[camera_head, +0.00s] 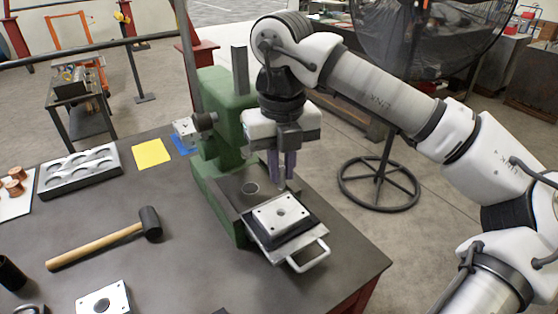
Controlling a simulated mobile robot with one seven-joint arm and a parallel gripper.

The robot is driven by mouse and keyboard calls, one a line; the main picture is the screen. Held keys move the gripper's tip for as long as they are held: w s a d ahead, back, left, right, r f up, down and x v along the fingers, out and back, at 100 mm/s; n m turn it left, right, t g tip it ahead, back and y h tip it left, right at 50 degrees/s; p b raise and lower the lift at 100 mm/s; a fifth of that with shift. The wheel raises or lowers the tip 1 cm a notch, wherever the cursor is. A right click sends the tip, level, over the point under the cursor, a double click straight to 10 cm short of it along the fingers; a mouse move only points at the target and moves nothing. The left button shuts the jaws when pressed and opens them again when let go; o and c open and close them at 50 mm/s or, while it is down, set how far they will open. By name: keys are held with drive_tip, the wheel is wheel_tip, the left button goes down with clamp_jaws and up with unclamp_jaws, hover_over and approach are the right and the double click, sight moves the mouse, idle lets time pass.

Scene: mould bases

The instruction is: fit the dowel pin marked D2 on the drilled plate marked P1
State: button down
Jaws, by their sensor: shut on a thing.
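My gripper (282,177), with purple fingers, points down over the back of a light drilled plate (268,214). It is shut on a small grey dowel pin (282,185), which shows only in part at the fingertips. I cannot tell whether the pin touches the plate. Another drilled plate (118,299) lies at the front left, and a small light block (184,128) sits on blue at the back. No P1 or D2 marking is readable.
A green press (219,135) stands close to the left of my gripper. A mallet (110,241), a grey tray with round hollows (80,182) and a yellow sheet (151,152) lie to the left on the dark table (200,270). The table's front right is clear.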

sight(281, 188)
drive_tip(key=shift+f+b, duration=1.45)
drive_tip(key=shift+f, duration=1.3)
drive_tip(key=shift+b, duration=0.35)
drive_tip(key=shift+f+b, duration=0.75)
drive_tip(key=shift+f, duration=0.05)
drive_tip(key=c, duration=1.3)
unclamp_jaws()
drive_tip(key=shift+c, duration=0.2)
